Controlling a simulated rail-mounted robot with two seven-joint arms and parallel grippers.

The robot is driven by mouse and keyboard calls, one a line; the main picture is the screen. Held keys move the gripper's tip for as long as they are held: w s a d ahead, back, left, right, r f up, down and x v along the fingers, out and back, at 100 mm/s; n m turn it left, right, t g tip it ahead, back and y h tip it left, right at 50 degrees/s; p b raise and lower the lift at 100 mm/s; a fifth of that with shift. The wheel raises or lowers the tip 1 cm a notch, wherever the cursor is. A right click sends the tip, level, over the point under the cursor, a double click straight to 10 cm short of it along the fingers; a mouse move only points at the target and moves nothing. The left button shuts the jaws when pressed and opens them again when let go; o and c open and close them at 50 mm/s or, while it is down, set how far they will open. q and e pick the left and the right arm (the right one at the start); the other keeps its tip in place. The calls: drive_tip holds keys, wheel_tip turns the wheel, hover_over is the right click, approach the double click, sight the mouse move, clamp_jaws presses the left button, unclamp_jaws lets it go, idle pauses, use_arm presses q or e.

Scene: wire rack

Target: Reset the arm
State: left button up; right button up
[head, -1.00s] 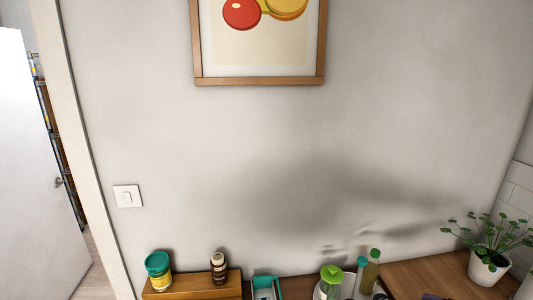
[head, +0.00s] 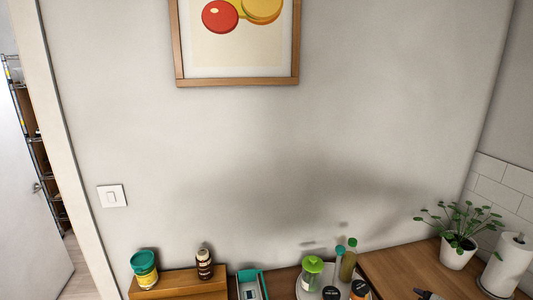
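Neither of my arms shows clearly in the head view, and I see no gripper fingers. A dark shape (head: 428,295) at the bottom edge, right of the middle, is cut off and too small to identify. Soft dark shadows lie on the wall (head: 280,190) above the counter.
A wooden counter (head: 395,272) holds a potted plant (head: 459,252), a paper towel roll (head: 508,262), a green-lidded jar (head: 312,275), bottles (head: 347,262) and a teal tray (head: 250,274). A wooden riser (head: 180,284) carries a teal-lidded jar (head: 144,270) and a brown bottle (head: 204,264).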

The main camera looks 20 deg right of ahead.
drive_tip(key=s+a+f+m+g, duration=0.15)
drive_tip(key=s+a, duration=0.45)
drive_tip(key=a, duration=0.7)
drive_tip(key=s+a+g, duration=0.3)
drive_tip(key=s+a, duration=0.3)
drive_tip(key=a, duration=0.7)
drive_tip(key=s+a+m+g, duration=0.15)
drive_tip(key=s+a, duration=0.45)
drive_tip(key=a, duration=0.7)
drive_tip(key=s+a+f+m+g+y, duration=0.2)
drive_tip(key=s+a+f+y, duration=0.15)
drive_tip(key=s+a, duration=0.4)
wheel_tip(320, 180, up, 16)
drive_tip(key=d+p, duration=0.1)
drive_tip(key=p, duration=1.5)
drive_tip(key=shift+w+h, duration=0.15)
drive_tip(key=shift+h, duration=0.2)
